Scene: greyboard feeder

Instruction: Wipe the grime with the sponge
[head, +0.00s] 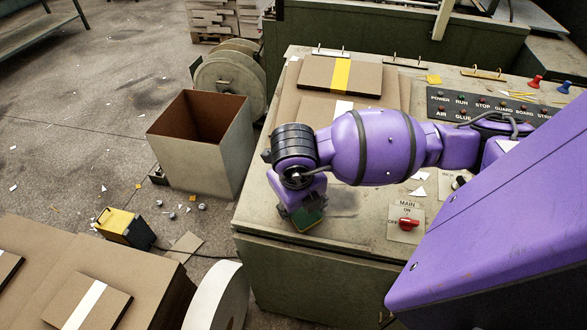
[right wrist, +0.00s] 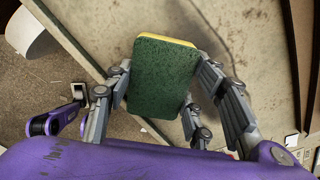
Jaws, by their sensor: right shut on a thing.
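My right gripper (head: 300,208) is shut on the sponge and holds it over the front left corner of the machine's worn top (head: 262,208). The sponge (right wrist: 162,82) has a dark green scouring face and a yellow edge. In the head view only a small part of the sponge (head: 308,221) shows below the fingers. I cannot tell whether it touches the surface. A faint grey smudge (head: 346,203), perhaps the grime, lies on the top just right of the sponge, partly hidden by my arm. My left gripper is not in view.
A panel of labelled lamps (head: 485,108) and a red main switch (head: 408,222) are on the right of the top. Stacked greyboard (head: 318,72) lies at the back. An open box (head: 200,150) stands on the floor to the left, near a yellow-and-black box (head: 122,227).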

